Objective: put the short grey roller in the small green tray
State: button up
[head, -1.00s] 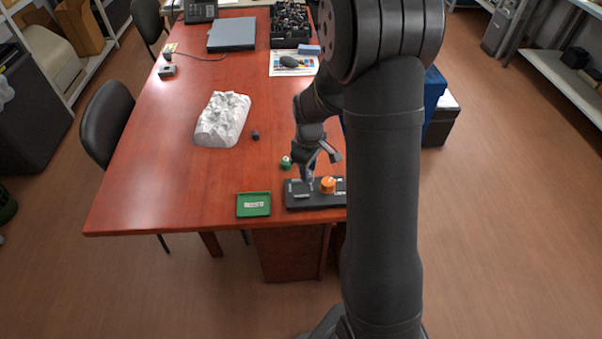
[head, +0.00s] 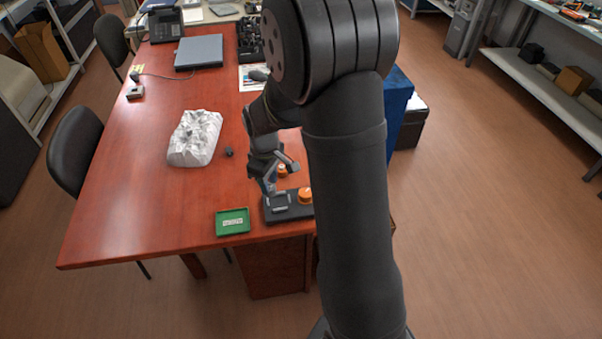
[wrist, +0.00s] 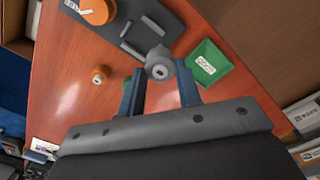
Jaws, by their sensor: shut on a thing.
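The short grey roller (wrist: 159,64) shows in the wrist view between the two blue fingers of my gripper (wrist: 161,82), with its round end towards the camera. My gripper is shut on it. In the head view my gripper (head: 269,188) is above the left part of the dark holder, and I cannot make out the roller clearly there. The small green tray (head: 220,229) lies on the table just left of the holder. In the wrist view the tray (wrist: 222,66) is right of the roller, with a white label inside it.
The dark holder (head: 290,214) bears a large orange-topped piece (head: 305,196). A smaller orange piece (head: 283,171) stands behind it. A green piece (wrist: 127,78) is partly hidden by a finger. A small dark piece (head: 229,153) and a white crumpled block (head: 194,138) are farther back.

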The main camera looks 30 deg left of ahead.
jog(key=shift+s+a+f, duration=1.3)
jog(key=shift+s, duration=0.3)
jog(key=shift+s+a+f, duration=1.25)
jog(key=shift+s+f, duration=0.05)
jog(key=shift+s, duration=0.3)
jog(key=shift+s+a+f, duration=1.3)
jog(key=shift+s, duration=0.3)
jog(key=shift+f, duration=0.8)
jog(key=o, duration=1.1)
jog(key=shift+c, duration=0.2)
jog(key=shift+r, duration=2.2)
jog(key=shift+f, duration=0.1)
